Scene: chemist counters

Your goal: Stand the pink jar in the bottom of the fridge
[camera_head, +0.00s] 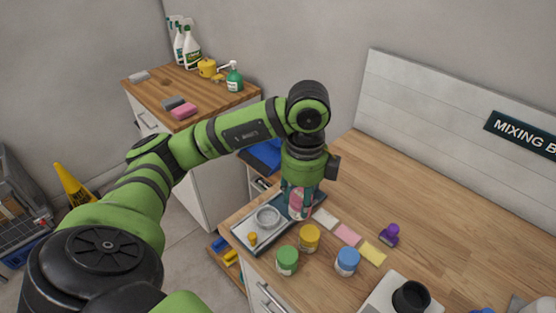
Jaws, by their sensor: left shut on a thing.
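The pink jar (298,212) shows below my left gripper (299,197), at the back end of a dark tray on the wooden counter. My left gripper points down and is shut on the pink jar, its fingers hiding part of the jar. I cannot tell whether the jar touches the tray or is lifted. The fridge is not in view. My right gripper is not in view.
The tray (241,234) holds a round glass dish (267,217). Green (287,261), yellow (309,239) and blue (347,261) jars stand close by. Coloured cards and a purple item (389,235) lie to the right. A second counter (215,92) with bottles stands behind.

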